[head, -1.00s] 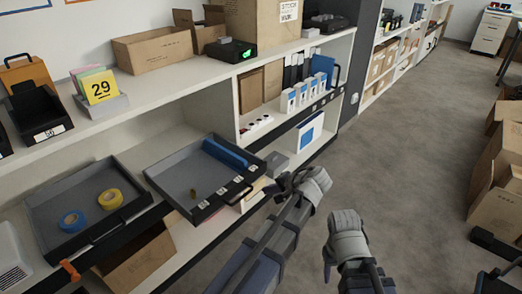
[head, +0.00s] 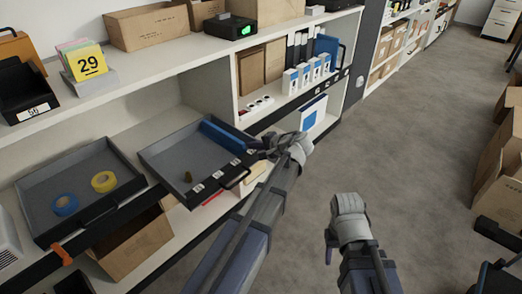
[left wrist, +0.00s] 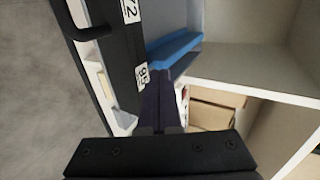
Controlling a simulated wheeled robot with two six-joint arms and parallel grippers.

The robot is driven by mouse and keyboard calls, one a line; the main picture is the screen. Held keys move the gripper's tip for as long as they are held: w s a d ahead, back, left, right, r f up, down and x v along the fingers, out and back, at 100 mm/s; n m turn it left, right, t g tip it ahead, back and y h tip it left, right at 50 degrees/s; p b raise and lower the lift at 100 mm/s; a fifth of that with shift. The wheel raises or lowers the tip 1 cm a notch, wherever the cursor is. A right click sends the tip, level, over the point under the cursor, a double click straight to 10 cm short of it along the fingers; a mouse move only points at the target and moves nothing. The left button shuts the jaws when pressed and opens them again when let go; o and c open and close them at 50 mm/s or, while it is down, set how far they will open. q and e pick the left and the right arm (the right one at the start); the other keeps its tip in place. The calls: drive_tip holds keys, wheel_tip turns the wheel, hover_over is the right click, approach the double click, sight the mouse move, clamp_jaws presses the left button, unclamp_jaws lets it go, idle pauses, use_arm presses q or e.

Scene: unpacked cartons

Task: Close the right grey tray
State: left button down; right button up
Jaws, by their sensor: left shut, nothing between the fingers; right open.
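The right grey tray (head: 180,155) stands pulled out from the shelf, tilted in the head view, with a dark front, white labels and a handle (head: 238,178). A blue block (head: 225,136) and a small brown piece (head: 188,176) lie in it. My left gripper (head: 256,145) is shut and empty at the tray's right front corner; contact is unclear. In the left wrist view its fingers (left wrist: 161,108) lie beside the labelled black front (left wrist: 125,60) and the blue block (left wrist: 175,48). My right gripper (head: 329,245) is open and empty over the floor, away from the tray.
A left grey tray (head: 90,165) with a blue and a yellow tape roll is also pulled out. A carton (head: 135,248) sits below it. Floor right of the shelving is clear up to cartons (head: 497,190) at the far right.

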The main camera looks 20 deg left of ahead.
sight(209, 123)
use_arm(q)
drive_tip(key=shift+b+x, duration=0.3)
drive_tip(key=shift+x, duration=0.65)
drive_tip(key=shift+a, duration=0.1)
drive_tip(key=w+a, duration=0.2)
drive_tip(key=a, duration=0.4)
drive_tip(key=w+a, duration=0.3)
drive_tip(key=a, duration=0.3)
drive_tip(key=w+a, duration=0.3)
drive_tip(key=a, duration=0.3)
drive_tip(key=shift+a, duration=0.5)
drive_tip(key=shift+a, duration=0.1)
drive_tip(key=shift+r, duration=0.1)
